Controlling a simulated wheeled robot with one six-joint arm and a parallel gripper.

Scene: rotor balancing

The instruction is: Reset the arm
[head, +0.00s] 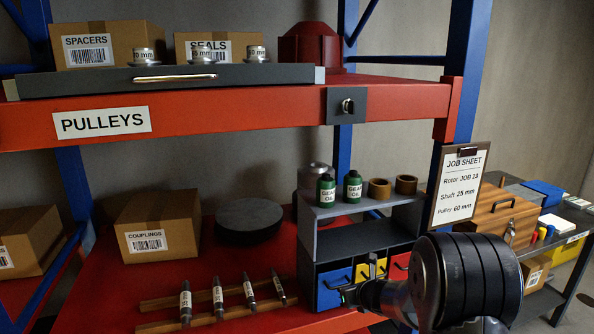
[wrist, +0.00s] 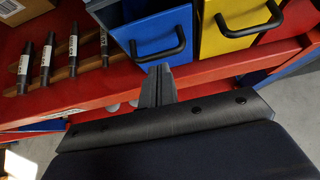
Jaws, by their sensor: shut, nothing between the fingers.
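My gripper (wrist: 157,72) is shut and empty in the wrist view, its two fingers together. It is in front of the blue drawer (wrist: 152,30) and the yellow drawer (wrist: 238,22), both with black handles. I cannot tell whether the fingertips touch anything. In the head view my arm reaches in from the lower right and covers part of the drawer row, where the blue drawer (head: 332,287) and a red drawer (head: 398,266) also show.
Several labelled shafts (head: 218,296) lie on wooden rails on the red lower shelf (head: 255,283). A grey organiser (head: 372,235) holds green oil bottles (head: 326,190). A job sheet (head: 460,190) reads Shaft 25 mm, Pulley 60 mm. Pulleys (head: 202,55) stand on the upper tray.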

